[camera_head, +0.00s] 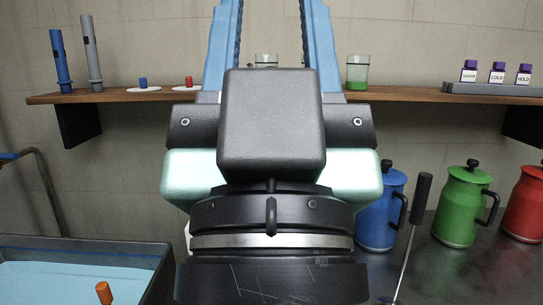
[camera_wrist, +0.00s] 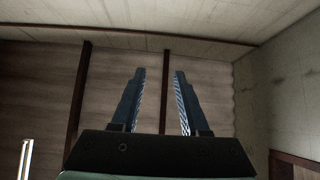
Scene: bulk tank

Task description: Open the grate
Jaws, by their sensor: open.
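My gripper (camera_head: 270,12) points up in the middle of the head view, with its two blue fingers spread wide apart and nothing between them. The wrist view also shows my gripper (camera_wrist: 159,73) open and empty, facing the ceiling and upper walls. I cannot make out a grate in either view. A dark-rimmed tank (camera_head: 95,242) holding pale blue liquid stands at the lower left of the head view, well below and left of the fingers. My own arm hides the middle of the scene.
A wooden shelf (camera_head: 130,96) with tubes, cups and small bottles runs along the back wall. Blue (camera_head: 375,225), green (camera_head: 462,210) and red (camera_head: 525,205) jugs stand on the dark counter (camera_head: 450,285) at right. A black-handled tool (camera_head: 419,195) stands tilted before them. An orange-topped object (camera_head: 104,292) is at the tank.

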